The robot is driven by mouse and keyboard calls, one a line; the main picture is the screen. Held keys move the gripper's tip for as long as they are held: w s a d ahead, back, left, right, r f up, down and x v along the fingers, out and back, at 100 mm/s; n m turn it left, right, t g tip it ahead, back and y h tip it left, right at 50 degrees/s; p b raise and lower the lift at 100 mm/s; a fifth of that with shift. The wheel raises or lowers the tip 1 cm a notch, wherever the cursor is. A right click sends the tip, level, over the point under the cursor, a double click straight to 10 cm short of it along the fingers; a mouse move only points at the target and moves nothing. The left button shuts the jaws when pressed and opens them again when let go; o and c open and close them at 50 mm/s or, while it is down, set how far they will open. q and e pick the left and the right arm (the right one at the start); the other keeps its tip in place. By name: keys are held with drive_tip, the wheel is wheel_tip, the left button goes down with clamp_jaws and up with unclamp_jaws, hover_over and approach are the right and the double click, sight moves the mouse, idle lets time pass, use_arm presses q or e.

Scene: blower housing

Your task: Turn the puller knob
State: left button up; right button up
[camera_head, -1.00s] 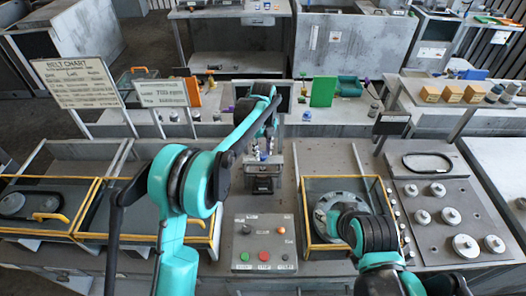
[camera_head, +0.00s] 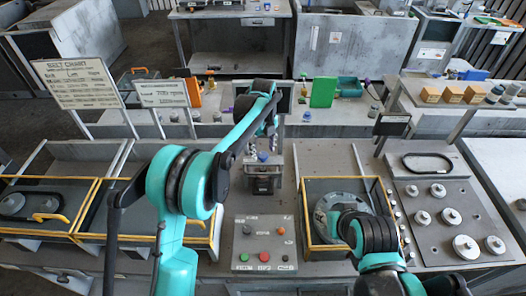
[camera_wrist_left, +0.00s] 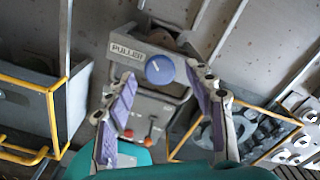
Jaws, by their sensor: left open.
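The puller is a grey block with a "PULLER" label (camera_wrist_left: 127,53) in the left wrist view. Its round blue knob (camera_wrist_left: 160,70) has a small white mark on its face. In the head view the puller (camera_head: 263,183) stands at the middle of the bench, with the blue knob (camera_head: 262,157) on top. My left gripper (camera_head: 262,148) is over the puller. In the left wrist view its two purple-padded fingers (camera_wrist_left: 161,76) are open, one on each side of the knob, with visible gaps. I cannot tell their exact height against the knob. My right gripper is not visible.
A control panel (camera_head: 264,231) with buttons sits in front of the puller. Yellow-framed bays lie left (camera_head: 150,240) and right (camera_head: 311,200) of it. A plate with several metal pulleys (camera_head: 438,190) is at the right. Two chart signs (camera_head: 76,82) stand at the left.

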sight(263, 155)
use_arm(q)
wheel_tip(263, 155, up, 11)
drive_tip(key=shift+f, duration=0.15)
idle(0.5)
